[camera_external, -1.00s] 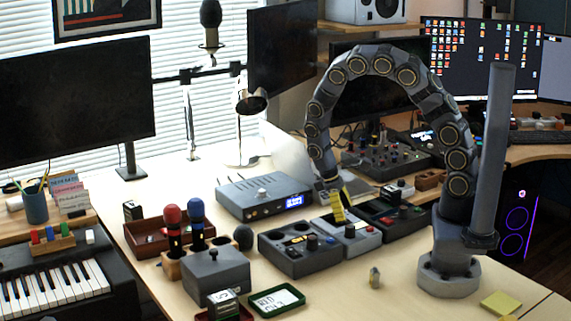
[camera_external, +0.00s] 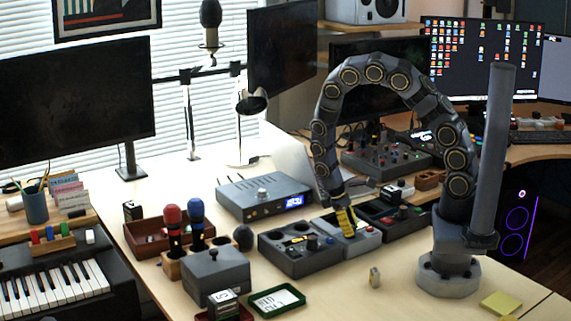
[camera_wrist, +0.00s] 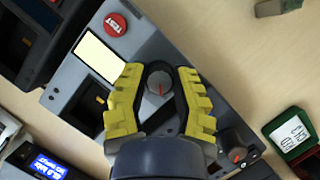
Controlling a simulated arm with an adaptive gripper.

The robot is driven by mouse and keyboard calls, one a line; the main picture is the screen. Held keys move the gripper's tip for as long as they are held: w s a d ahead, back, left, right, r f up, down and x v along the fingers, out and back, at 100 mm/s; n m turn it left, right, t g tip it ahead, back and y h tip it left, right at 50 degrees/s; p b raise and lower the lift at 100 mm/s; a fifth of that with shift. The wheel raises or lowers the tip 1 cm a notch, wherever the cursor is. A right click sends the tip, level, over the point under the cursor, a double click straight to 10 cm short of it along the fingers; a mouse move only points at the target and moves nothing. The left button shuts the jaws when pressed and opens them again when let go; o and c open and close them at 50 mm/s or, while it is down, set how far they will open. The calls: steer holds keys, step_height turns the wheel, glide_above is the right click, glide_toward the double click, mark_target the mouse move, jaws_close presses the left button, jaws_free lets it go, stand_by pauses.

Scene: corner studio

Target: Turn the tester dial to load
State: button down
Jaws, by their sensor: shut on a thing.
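The tester (camera_external: 364,237) is a grey box on the desk, below the end of my arm. My gripper (camera_external: 346,228) has yellow ribbed fingers and points down at the tester. In the wrist view my gripper (camera_wrist: 158,90) has one finger on each side of the dial and is shut on it. The dial's position labels cannot be read, and the fingers hide part of the tester's face.
A grey box with round wells and a knob (camera_external: 283,254) stands left of the tester, and a dark tray (camera_external: 385,224) stands right. A device with a blue display (camera_external: 262,209) is behind. A green tray (camera_external: 257,309) lies in front. Desk around the small clip-like object (camera_external: 375,277) is clear.

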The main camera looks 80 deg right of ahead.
steer(key=shift+m, duration=0.3)
steer(key=m+y, duration=0.2)
steer(key=m, duration=0.4)
steer(key=m+t+y, duration=0.1)
steer(key=m, duration=0.2)
steer(key=shift+s+a+t, duration=0.1)
steer(key=shift+t, duration=0.2)
steer(key=m+t, duration=0.1)
steer(key=m, duration=0.2)
steer(key=m+t+y, duration=0.1)
steer(key=m, duration=0.2)
steer(key=shift+m+t, duration=0.6)
steer(key=shift+m, duration=1)
